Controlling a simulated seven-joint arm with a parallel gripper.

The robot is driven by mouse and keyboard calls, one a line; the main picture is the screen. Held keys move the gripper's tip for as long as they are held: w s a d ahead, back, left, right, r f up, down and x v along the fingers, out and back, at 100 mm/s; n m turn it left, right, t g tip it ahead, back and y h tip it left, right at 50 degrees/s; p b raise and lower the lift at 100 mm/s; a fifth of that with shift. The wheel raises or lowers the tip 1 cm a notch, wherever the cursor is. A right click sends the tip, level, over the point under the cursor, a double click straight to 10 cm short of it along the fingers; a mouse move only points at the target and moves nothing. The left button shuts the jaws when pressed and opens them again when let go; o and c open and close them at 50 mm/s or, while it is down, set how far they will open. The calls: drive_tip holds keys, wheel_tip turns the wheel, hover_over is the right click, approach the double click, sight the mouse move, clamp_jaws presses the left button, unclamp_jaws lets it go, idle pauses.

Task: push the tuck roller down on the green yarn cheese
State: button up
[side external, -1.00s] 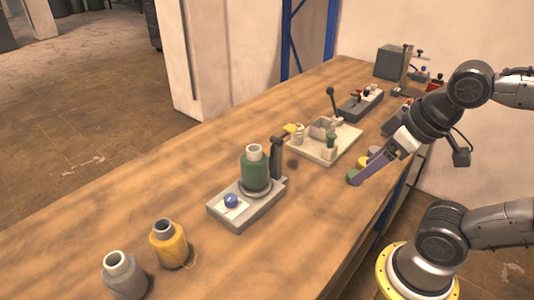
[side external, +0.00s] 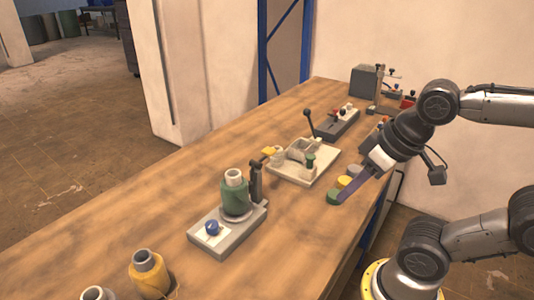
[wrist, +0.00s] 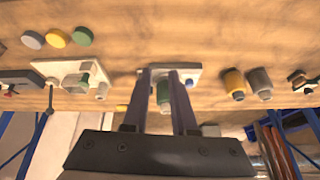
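The green yarn cheese (side external: 233,197) stands upright on a grey stand (side external: 212,243) with a blue knob (side external: 212,228). It also shows between my fingers in the wrist view (wrist: 164,93).
A yellow yarn cheese (side external: 148,273) and a grey one (side external: 97,293) stand at the near left. Green (side external: 333,196), yellow (side external: 344,181) and grey discs lie near my fingers. A pale fixture tray (side external: 290,174) and a lever box (side external: 338,122) stand farther back. Bare tabletop lies left of the stand.

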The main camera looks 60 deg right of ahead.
drive_tip(key=r+m, duration=0.1)
drive_tip(key=w+r+m, duration=0.1)
drive_tip(key=r, duration=0.2)
drive_tip(key=shift+w+a+r+m, duration=0.1)
drive_tip(key=shift+w+r+m, duration=0.05)
drive_tip(key=shift+w+m, duration=0.2)
clamp_jaws()
drive_tip(key=w+d+r+m+g, duration=0.1)
drive_tip(key=w+d+r+m, duration=0.1)
drive_tip(key=w+r+m, duration=0.35)
drive_tip(key=w+d+r+m+g, duration=0.2)
drive_tip(key=w+m, duration=0.1)
drive_tip(key=w, duration=0.6)
drive_tip(key=m+g+y, duration=0.1)
drive_tip(key=m+g, duration=0.2)
drive_tip(key=m, duration=0.1)
hover_over(270, 149)
wheel_tip(270, 149, down, 10)
drive_tip(key=shift+d, duration=0.45)
drive_tip(key=shift+a+f, duration=0.2)
drive_tip(key=shift+f, duration=1.55)
drive_tip(key=shift+a+f, duration=0.15)
drive_tip(key=shift+f, duration=1.55)
